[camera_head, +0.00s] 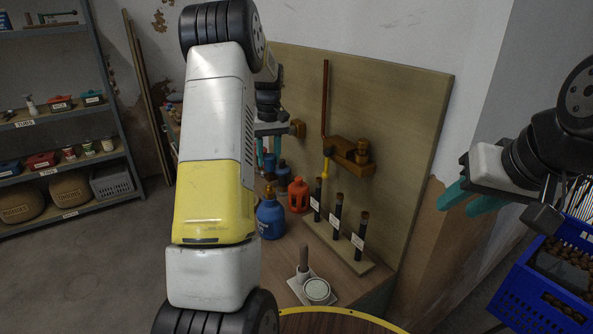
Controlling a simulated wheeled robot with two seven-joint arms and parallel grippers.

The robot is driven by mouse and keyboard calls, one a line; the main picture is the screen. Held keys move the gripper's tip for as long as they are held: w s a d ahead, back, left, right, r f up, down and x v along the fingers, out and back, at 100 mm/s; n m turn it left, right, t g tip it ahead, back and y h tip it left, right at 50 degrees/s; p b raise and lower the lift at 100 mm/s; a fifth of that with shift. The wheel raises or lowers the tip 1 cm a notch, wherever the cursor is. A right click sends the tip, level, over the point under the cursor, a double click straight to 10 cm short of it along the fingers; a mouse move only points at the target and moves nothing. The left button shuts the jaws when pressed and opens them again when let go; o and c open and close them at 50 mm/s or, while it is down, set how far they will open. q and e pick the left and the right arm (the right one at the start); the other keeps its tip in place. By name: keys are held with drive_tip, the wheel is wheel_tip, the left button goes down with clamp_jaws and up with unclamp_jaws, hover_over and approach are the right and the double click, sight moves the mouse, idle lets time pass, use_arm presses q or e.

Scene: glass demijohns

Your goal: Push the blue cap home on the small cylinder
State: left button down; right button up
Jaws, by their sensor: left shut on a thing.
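My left gripper (268,151) is at the back of the bench, its teal fingers pointing down and shut on a small dark blue thing (269,162), which looks like the blue cap; my arm hides part of this area. A blue bottle-shaped cylinder (271,219) with a label and a narrow top stands upright in front and below. A smaller blue piece (283,174) stands just right of the fingers. I cannot tell which is the small cylinder, or whether the held thing touches it. My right gripper (465,202) is at the right, away from the bench; its fingers look apart and empty.
A red slotted piece (298,195) stands beside the blue cylinder. Several dark tubes with labels stand in a wooden rack (374,266). A blue crate (535,290) is at the right, shelves (62,213) at the left.

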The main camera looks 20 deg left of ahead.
sight(267, 169)
use_arm(q)
drive_tip(key=shift+w+a+r, duration=0.1)
drive_tip(key=shift+a+r, duration=0.2)
drive_tip(key=shift+a, duration=0.1)
drive_tip(key=shift+f, duration=2.6)
drive_tip(key=c, duration=1.5)
unclamp_jaws()
drive_tip(key=shift+f, duration=0.15)
clamp_jaws()
drive_tip(key=shift+f, duration=1.8)
drive_tip(key=o, duration=0.7)
unclamp_jaws()
drive_tip(key=shift+c, duration=0.2)
drive_tip(key=shift+r, duration=0.1)
